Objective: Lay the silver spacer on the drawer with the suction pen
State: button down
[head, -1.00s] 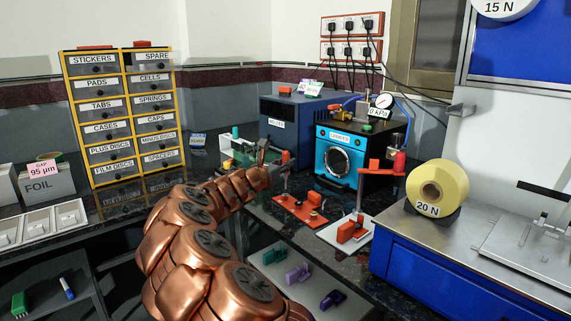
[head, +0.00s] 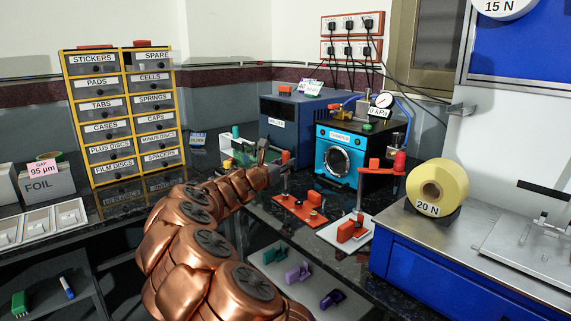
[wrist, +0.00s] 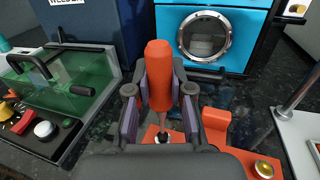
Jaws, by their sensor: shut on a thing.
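My gripper (wrist: 160,95) is shut on an upright tool with an orange handle (wrist: 159,72) and a thin shaft, probably the suction pen. The handle also shows in the head view (head: 285,157), beyond my copper arm. The shaft's lower end is over a red base plate (wrist: 152,130); whether it touches the plate is unclear. I cannot make out the silver spacer. A yellow-framed cabinet of labelled drawers (head: 122,128) stands at the left, one drawer marked SPACERS. I cannot tell which drawer the task means.
A green clear-walled box (wrist: 78,95) with a black handle is left of my gripper. A blue machine (wrist: 210,40) with a round window stands behind. A white-based stand (head: 345,232) is to the right. A yellow roll (head: 438,185) sits on a blue-fronted bench.

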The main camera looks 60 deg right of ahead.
jog(key=shift+f, duration=0.25)
dwell(0.8)
jog(key=shift+r+p, duration=3.15)
jog(key=shift+r, duration=0.15)
jog(key=shift+s, duration=0.1)
